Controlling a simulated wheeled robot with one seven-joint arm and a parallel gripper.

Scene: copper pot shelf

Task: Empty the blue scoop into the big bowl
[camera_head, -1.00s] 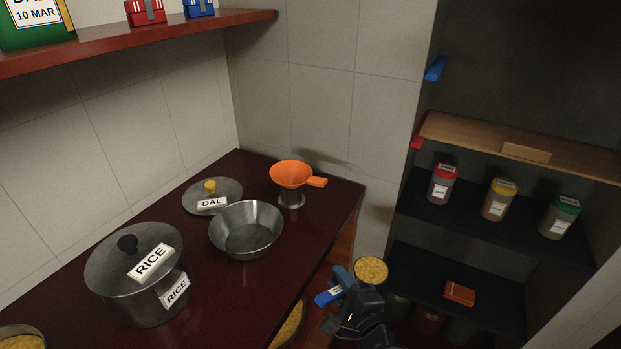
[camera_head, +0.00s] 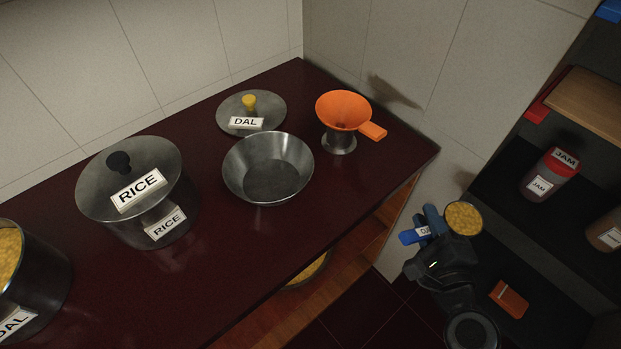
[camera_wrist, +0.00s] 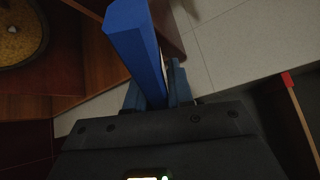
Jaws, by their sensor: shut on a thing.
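My gripper (camera_head: 428,222) is shut on the blue handle of the scoop (camera_head: 410,237), to the right of the counter's front edge in the head view. The scoop's cup (camera_head: 463,218) is full of yellow grains and looks about level. In the wrist view the blue handle (camera_wrist: 135,45) stands between my fingers; the cup is hidden there. The big bowl (camera_head: 268,168), a wide metal bowl, sits on the dark red counter, left of my gripper and well apart from it. Its inside looks empty.
An orange funnel (camera_head: 343,112) stands on a metal base right of the bowl. A DAL lid (camera_head: 268,107) lies behind it, a lidded RICE pot (camera_head: 128,185) to its left. An open DAL pot (camera_head: 40,275) is at far left. Shelves with jars (camera_head: 549,174) stand at right.

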